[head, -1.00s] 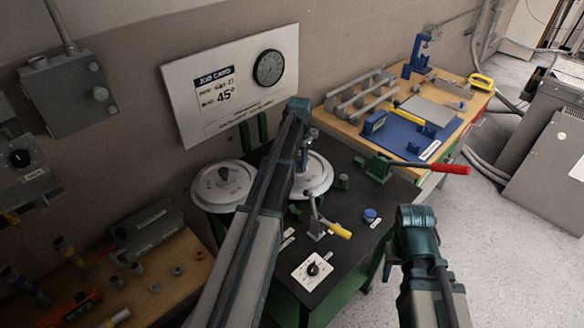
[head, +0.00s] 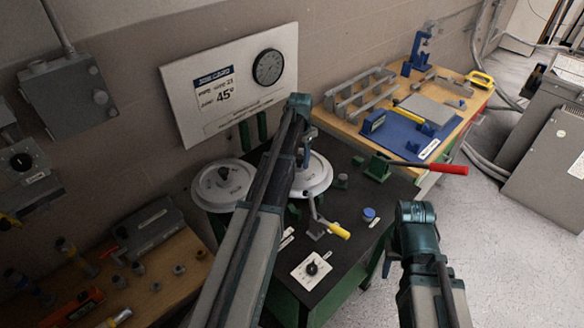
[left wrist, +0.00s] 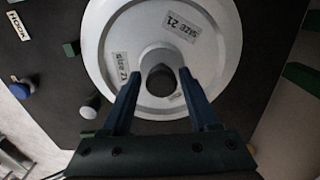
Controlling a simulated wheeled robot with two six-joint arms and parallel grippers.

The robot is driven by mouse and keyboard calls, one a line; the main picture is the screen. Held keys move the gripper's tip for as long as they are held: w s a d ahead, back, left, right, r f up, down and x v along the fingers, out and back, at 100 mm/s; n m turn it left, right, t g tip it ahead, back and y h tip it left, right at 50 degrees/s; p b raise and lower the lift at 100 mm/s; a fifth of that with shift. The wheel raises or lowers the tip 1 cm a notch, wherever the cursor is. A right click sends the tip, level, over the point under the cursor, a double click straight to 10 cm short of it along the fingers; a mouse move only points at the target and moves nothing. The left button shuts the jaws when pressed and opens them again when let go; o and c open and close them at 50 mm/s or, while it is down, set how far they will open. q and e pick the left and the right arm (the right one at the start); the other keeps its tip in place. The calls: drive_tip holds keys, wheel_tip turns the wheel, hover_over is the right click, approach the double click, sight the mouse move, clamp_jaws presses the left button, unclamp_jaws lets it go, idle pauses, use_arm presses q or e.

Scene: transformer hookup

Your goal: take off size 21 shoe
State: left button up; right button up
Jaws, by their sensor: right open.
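The size 21 shoe (left wrist: 105,40) is a white round disc with a raised hub (left wrist: 160,62) and "SIZE 21" labels. In the head view it is the right-hand disc (head: 322,180) on the dark bench top, partly hidden by my left arm. My left gripper (left wrist: 160,82) is over it, with one finger on each side of the hub; whether the fingers touch it is unclear. My right gripper (head: 388,266) is barely visible beside its wrist at lower right, open and away from the shoe.
Another white disc (head: 222,184) stands to the left. A yellow-handled lever (head: 338,230), a blue knob (head: 369,214), a dial plate (head: 312,268) and a red-handled lever (head: 445,169) are on the bench. A job card (head: 217,88) reading size 21 and 45° hangs behind.

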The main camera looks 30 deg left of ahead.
use_arm(q)
drive_tip(key=shift+o, duration=1)
drive_tip(key=shift+a, duration=0.1)
drive_tip(key=shift+r, duration=0.1)
wheel_tip(320, 180, up, 5)
drive_tip(key=p, duration=0.5)
wheel_tip(320, 180, up, 14)
drive_tip(key=p, duration=1.3)
drive_tip(key=shift+f+p, duration=0.2)
drive_tip(key=shift+p, duration=0.2)
drive_tip(key=shift+s, duration=0.1)
